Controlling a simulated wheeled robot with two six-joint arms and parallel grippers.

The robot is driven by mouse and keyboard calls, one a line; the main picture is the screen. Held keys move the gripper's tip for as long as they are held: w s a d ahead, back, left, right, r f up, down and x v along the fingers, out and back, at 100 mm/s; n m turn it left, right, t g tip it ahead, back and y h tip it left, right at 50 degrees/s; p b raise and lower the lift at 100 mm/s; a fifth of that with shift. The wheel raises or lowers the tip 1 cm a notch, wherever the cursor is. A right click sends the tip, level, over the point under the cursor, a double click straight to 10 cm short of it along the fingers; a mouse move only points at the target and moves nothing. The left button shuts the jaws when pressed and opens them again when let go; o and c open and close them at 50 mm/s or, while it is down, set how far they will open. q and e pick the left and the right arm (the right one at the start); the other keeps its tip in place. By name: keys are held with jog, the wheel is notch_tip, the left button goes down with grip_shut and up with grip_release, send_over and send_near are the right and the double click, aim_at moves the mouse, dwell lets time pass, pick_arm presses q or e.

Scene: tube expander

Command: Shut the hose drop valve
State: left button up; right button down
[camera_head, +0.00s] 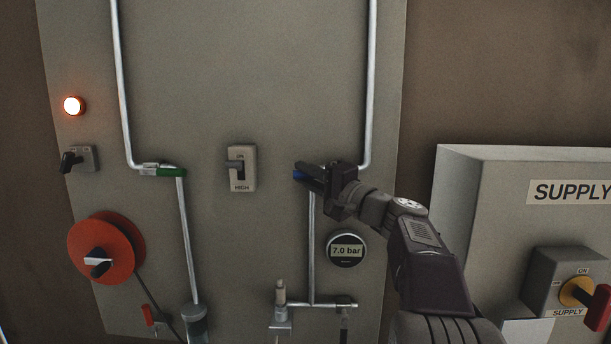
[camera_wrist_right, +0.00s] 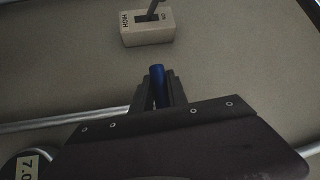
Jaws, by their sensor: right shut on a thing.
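A valve with a blue lever handle (camera_head: 299,175) sits on the right-hand pipe of the grey panel. My right gripper (camera_head: 305,174) is shut on this blue handle, and the gripper hides most of the valve body. In the right wrist view the blue handle (camera_wrist_right: 157,80) shows between the two dark fingers (camera_wrist_right: 158,95). The handle points left, roughly level, across the upright pipe run. My left gripper is not in view.
Left of the gripper is a HIGH/ON toggle switch (camera_head: 241,168). A green-handled valve (camera_head: 168,171) is on the left pipe. A gauge (camera_head: 346,250) reads 7.0 bar below my right arm. A red hose reel (camera_head: 100,249) is at left; a supply box (camera_head: 520,190) is at right.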

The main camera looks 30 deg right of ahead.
jog(key=shift+f, duration=0.2)
dwell(0.4)
jog(key=s+d+f+n+g+h+p, duration=0.4)
jog(key=d+f+n+g+h+p, duration=0.2)
jog(key=f+n+g+h+p, duration=0.1)
jog(key=shift+s+d+f+n+g+h+p, duration=0.2)
jog(key=shift+d+f+n+g+h+p, duration=0.25)
jog(key=shift+n+g, duration=1.15)
jog(key=shift+f+m+g, duration=0.1)
jog(key=shift+m+g, duration=0.2)
jog(key=c, duration=1.3)
grip_release()
jog(key=shift+s+r, duration=0.1)
jog(key=shift+r, duration=0.1)
jog(key=shift+r, duration=0.1)
